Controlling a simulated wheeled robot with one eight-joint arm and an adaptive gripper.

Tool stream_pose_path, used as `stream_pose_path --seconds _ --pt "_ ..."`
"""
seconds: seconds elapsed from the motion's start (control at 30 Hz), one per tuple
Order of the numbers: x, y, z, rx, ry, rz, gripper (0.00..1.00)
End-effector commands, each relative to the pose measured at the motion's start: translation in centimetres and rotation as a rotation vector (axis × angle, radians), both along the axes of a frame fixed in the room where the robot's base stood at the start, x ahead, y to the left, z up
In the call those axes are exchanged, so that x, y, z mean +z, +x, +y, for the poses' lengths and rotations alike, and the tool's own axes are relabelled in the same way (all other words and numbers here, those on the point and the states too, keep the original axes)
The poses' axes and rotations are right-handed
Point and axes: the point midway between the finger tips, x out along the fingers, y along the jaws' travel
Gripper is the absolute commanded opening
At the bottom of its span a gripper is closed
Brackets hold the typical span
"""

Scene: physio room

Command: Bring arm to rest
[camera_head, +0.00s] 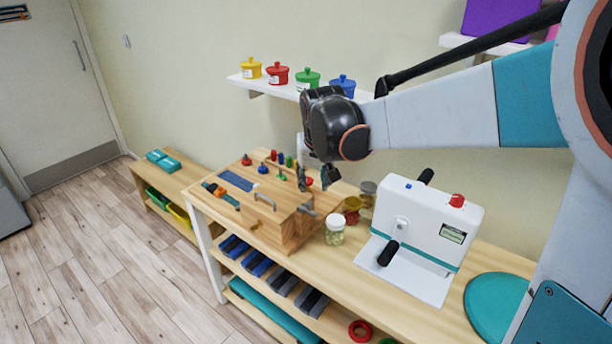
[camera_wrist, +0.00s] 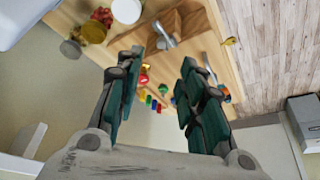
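My arm reaches in from the right in the head view and bends down at a black wrist joint above the wooden table (camera_head: 390,285). My gripper (camera_head: 317,178) hangs over the right part of the wooden activity box (camera_head: 268,222). In the wrist view my gripper (camera_wrist: 161,75) shows two dark green padded fingers spread apart, with nothing between them. Small coloured pegs and knobs on the box appear beyond the fingers. Whether the fingertips touch anything on the box cannot be told.
A lidded jar (camera_head: 334,231) and a white crank machine (camera_head: 420,235) stand right of the box, close to the gripper. A teal disc (camera_head: 497,308) lies at the right. A wall shelf (camera_head: 290,91) with coloured pots is behind the wrist.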

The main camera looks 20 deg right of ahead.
Motion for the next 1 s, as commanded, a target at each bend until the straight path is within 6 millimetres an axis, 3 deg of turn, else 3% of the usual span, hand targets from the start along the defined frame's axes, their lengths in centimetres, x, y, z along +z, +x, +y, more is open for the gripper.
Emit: stream_pose_path --seconds 0.2,0.33,0.7,1.0 --pt "0.1 -0.2 0.0 0.001 0.0 -0.001 0.36" --pt "0.9 -1.8 0.1 0.01 0.001 -0.012 0.36" --pt "4.0 -11.9 0.5 0.07 -0.002 -0.096 0.36" --pt "3.5 -20.0 0.9 0.118 -0.008 -0.167 0.36"
